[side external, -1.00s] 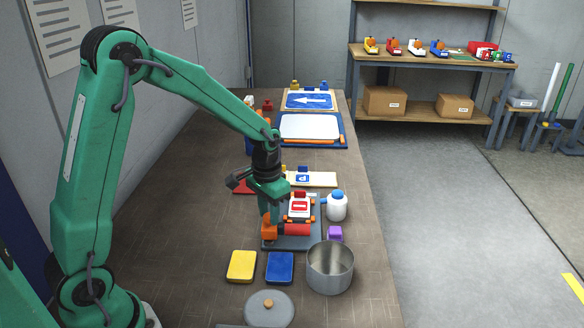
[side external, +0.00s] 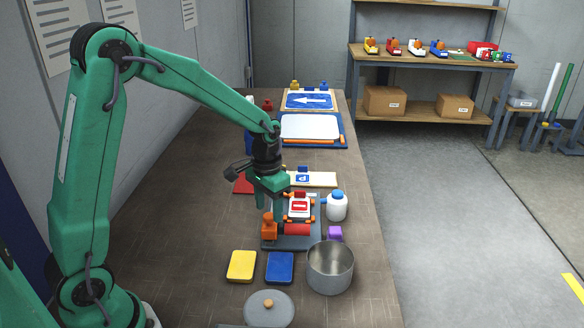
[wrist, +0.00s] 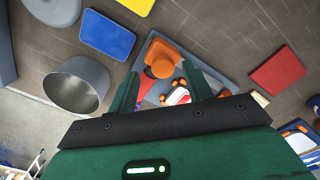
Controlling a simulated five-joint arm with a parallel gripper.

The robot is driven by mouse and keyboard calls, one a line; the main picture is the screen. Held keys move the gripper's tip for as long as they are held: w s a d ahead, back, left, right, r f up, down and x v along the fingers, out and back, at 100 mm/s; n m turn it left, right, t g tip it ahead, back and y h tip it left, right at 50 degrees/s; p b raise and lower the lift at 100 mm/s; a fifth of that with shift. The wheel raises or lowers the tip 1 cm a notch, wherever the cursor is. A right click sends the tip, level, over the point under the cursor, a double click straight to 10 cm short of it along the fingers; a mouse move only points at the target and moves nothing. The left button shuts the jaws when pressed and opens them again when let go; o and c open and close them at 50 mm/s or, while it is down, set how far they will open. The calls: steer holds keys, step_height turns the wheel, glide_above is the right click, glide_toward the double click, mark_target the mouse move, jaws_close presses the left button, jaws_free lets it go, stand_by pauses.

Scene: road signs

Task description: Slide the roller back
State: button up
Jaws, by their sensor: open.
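The red roller (side external: 297,229) lies across the near end of a grey base plate (side external: 283,243), with an upright orange handle (side external: 269,226) at its left end. A small white and red sign (side external: 299,207) sits just behind the roller. My gripper (side external: 278,224) is open and low, beside the orange handle on its right, in the side view. In the wrist view my gripper's fingers (wrist: 160,88) are spread, and the orange handle (wrist: 160,64) shows beyond them in the gap. I cannot tell whether a finger touches it. The fingers partly hide the plate.
A white bottle (side external: 337,207) stands right of the plate. Yellow (side external: 241,266) and blue (side external: 279,268) pads lie in front. Free tabletop lies to the left.

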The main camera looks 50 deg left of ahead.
mark_target(268, 218)
step_height(268, 218, up, 6)
steer(key=shift+f, duration=0.15)
stand_by(0.5)
steer(key=s+d+r+t, duration=0.2)
steer(key=s+r, duration=0.2)
steer(key=s, duration=0.5)
steer(key=s+d+r+t, duration=0.1)
steer(key=s+r+t, duration=0.2)
steer(key=s, duration=0.6)
step_height(268, 218, up, 2)
steer(key=shift+s+d+r+t, duration=0.2)
steer(key=shift+s+d+t, duration=0.05)
steer(key=shift+d+t, duration=0.1)
